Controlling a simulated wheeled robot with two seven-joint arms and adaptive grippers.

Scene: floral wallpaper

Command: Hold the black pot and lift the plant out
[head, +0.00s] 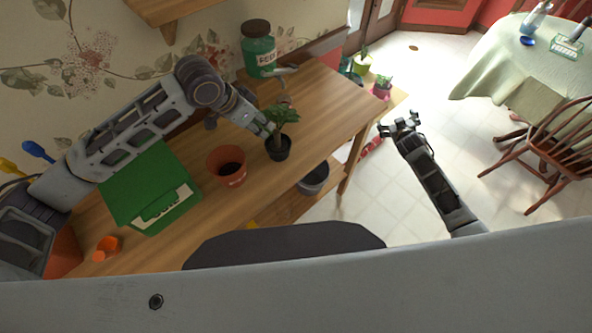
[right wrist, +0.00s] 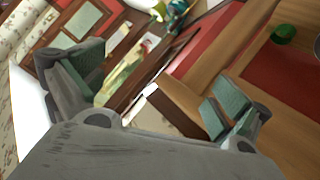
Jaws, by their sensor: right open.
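The black pot (head: 278,153) stands on the wooden table, near its front edge, with the leafy green plant (head: 283,117) in it. My left gripper (head: 267,130) is at the left side of the plant, just above the pot rim. Leaves partly hide its fingertips, so I cannot tell whether it touches or grips the plant. My right gripper (head: 398,128) is open and empty, out past the table's right end above the tiled floor. In the right wrist view its two spread fingers (right wrist: 155,95) have nothing between them.
A terracotta pot (head: 228,168) with dark soil stands left of the black pot. A green box (head: 152,188), an orange item (head: 106,248) and a green jar (head: 258,50) are also on the wooden table (head: 335,105). A dark pot (head: 313,180) sits on the lower shelf.

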